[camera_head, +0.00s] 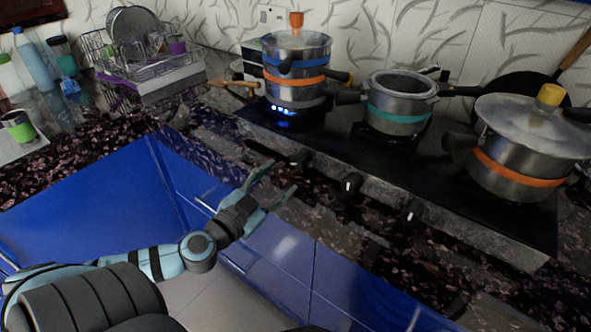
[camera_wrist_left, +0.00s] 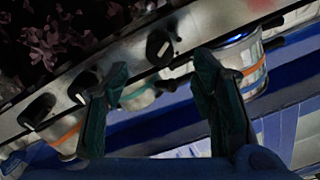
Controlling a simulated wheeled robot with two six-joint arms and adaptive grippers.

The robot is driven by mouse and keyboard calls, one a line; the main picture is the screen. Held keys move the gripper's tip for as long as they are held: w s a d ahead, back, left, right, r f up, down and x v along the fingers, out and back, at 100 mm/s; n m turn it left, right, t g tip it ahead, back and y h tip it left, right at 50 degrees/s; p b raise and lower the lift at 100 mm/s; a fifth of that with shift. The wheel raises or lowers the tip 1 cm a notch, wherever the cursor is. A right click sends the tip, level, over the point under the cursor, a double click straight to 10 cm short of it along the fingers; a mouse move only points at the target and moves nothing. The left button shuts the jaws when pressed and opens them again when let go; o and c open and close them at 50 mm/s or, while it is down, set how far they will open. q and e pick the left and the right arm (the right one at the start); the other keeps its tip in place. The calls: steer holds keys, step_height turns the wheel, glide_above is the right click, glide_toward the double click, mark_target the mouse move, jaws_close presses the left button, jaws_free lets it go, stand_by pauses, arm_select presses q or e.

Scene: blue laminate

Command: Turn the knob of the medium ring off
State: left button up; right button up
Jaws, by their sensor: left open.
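The black hob (camera_head: 345,150) has a front panel with three dark knobs: left (camera_head: 300,157), middle (camera_head: 352,184) and right (camera_head: 412,210). Blue light shows at the left ring (camera_head: 283,113), under the stacked pots; no flame is visible at the other two. Ring sizes are mostly hidden by pots. My left gripper (camera_head: 277,183) is open and empty, in front of the panel near the left knob, apart from it. In the left wrist view one knob (camera_wrist_left: 160,48) appears between the open fingers (camera_wrist_left: 160,88), beyond their tips. My right gripper is not in view.
Stacked orange-banded pots (camera_head: 297,75), a teal-banded pot (camera_head: 398,110) and a large lidded pot (camera_head: 520,150) stand on the hob. A dish rack (camera_head: 150,65) and bottles (camera_head: 35,62) are at the left. Blue cabinets (camera_head: 285,250) lie below the counter.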

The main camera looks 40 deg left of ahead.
mark_target(296, 165)
arm_select(q)
steer(key=w+p, duration=0.1)
steer(key=w, duration=0.6)
steer(key=shift+w+a+r, duration=0.1)
steer(key=shift+w+a, duration=0.05)
steer(key=shift+w, duration=0.3)
steer(key=c, duration=1.1)
steer(key=shift+c, duration=0.2)
